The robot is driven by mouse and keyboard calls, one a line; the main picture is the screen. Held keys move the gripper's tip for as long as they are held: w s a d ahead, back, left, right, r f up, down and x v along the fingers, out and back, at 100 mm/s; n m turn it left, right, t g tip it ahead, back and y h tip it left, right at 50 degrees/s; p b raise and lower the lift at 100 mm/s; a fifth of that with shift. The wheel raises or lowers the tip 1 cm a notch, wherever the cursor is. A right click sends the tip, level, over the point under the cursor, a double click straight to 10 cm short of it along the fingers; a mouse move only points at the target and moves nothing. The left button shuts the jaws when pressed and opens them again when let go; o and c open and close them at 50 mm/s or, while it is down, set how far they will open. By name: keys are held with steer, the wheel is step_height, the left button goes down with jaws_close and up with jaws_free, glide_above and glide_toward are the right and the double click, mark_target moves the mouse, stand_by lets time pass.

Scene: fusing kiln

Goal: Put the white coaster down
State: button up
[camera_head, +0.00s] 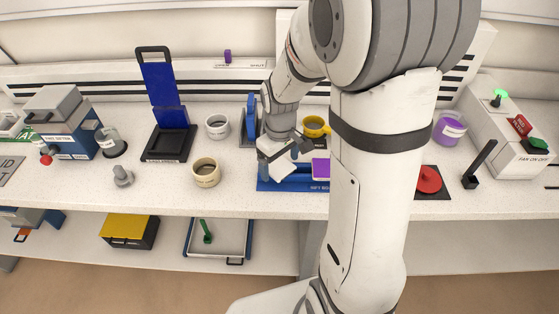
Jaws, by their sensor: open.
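The white coaster (284,169) is a small pale square, seen at a slant at the left part of a low blue tray (265,186). I cannot tell whether it rests flat or leans there. My gripper (284,148) is directly over the coaster, with its jaws open around or just above the coaster's far edge. The gripper body hides part of the tray and whatever is behind it. A purple square piece (320,168) lies in the right part of the same tray, which my arm partly covers.
A cream pot (206,174) and a white pot (217,127) stand to the left. A yellow cup (315,127) is behind the tray. A black stand with a raised blue plate (161,86) is further left. My arm hides the counter right of the tray.

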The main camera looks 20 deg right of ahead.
mark_target(281, 168)
steer(key=shift+r, duration=0.1)
step_height(281, 168, up, 13)
steer(key=s+m+t, duration=0.3)
steer(key=s+m, duration=0.2)
steer(key=s, duration=0.9)
steer(key=shift+r+p, duration=0.35)
steer(key=shift+p, duration=0.05)
steer(key=shift+a, duration=0.15)
steer(key=shift+c, duration=0.4)
